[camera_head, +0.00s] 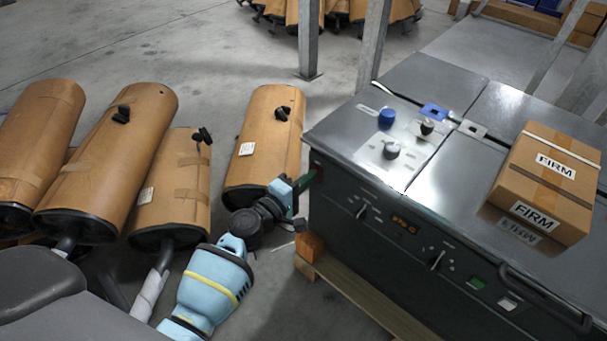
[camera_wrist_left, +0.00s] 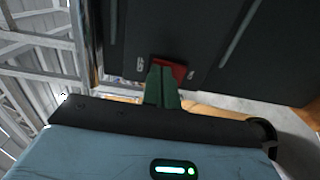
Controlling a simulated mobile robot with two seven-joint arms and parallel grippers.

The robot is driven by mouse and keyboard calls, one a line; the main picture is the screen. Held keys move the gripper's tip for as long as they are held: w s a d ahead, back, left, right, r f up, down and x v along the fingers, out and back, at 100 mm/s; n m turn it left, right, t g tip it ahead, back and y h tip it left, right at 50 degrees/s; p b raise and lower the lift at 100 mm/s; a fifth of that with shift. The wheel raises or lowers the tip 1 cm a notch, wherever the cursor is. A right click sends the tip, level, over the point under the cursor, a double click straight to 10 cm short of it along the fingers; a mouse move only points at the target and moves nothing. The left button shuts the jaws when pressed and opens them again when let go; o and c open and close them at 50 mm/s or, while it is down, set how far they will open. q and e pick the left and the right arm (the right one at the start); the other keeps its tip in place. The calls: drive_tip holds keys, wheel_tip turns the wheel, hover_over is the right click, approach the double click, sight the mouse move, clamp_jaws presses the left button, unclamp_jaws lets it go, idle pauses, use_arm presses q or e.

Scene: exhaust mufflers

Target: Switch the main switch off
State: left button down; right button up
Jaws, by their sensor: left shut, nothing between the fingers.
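The main switch appears in the left wrist view as a red part (camera_wrist_left: 178,68) on the dark side panel of the machine, with small light markings on both sides of it. My left gripper (camera_wrist_left: 162,72) has its green fingers shut together, with nothing between them. The fingertips overlap the red part in that view and hide some of it; I cannot tell whether they touch it. In the head view the left gripper (camera_head: 311,180) is at the left end of the grey machine (camera_head: 335,200), and the switch is hidden there. My right gripper is not in view.
A wooden pallet (camera_head: 345,285) is under the machine. Metal posts (camera_head: 308,40) stand behind.

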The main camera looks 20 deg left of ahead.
use_arm(q)
drive_tip(key=v, duration=0.7)
drive_tip(key=shift+s+a, duration=0.15)
drive_tip(key=shift+s, duration=0.2)
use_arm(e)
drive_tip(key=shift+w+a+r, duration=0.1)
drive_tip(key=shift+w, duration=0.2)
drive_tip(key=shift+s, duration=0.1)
use_arm(q)
drive_tip(key=shift+f, duration=0.1)
